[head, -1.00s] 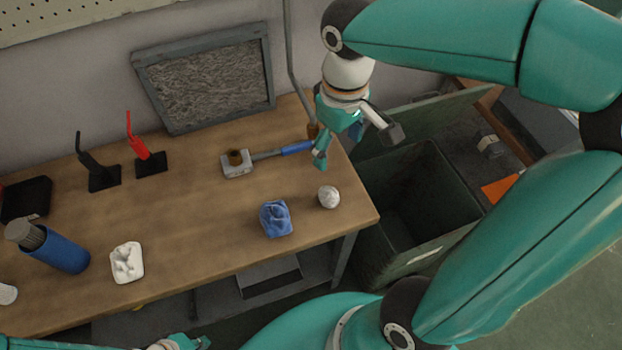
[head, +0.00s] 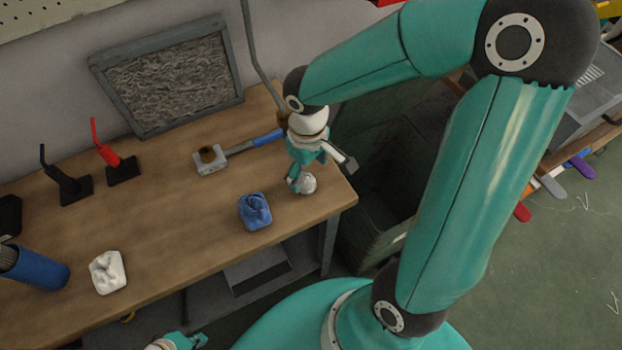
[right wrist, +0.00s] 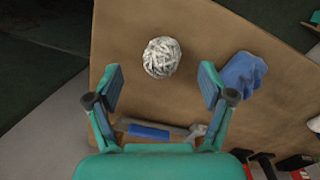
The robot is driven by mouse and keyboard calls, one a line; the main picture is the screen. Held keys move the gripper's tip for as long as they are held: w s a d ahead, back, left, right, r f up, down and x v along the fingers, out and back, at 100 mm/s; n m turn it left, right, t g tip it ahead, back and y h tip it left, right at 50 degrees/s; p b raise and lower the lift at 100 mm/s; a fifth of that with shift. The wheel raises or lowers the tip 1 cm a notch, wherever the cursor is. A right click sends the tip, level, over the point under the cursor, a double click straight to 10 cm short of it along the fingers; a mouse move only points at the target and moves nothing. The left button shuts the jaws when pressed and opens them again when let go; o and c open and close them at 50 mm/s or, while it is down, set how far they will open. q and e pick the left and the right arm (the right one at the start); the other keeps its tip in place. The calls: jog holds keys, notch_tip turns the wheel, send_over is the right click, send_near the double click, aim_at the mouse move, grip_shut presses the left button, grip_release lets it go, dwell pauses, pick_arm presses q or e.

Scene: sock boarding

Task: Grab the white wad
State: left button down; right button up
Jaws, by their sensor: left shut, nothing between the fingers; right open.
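The white wad (head: 309,184) is a crumpled ball on the wooden table near its right end. It also shows whole in the right wrist view (right wrist: 161,57). My right gripper (head: 320,173) is open above it; one finger partly covers the wad in the head view. In the right wrist view the wad appears centred between the two fingers (right wrist: 161,82), just past their tips, with no contact visible. My left gripper (head: 188,342) is shut and empty at the bottom edge of the head view, off the table's front.
A blue crumpled cloth (head: 255,211) lies left of the wad. A dark green bin (head: 372,235) stands off the table's right end.

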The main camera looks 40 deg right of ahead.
aim_at(306, 178)
notch_tip(306, 178, down, 4)
jog(key=shift+w+a+r, duration=0.15)
jog(key=c, duration=1.1)
jog(key=shift+o, duration=0.2)
jog(key=shift+r, duration=0.1)
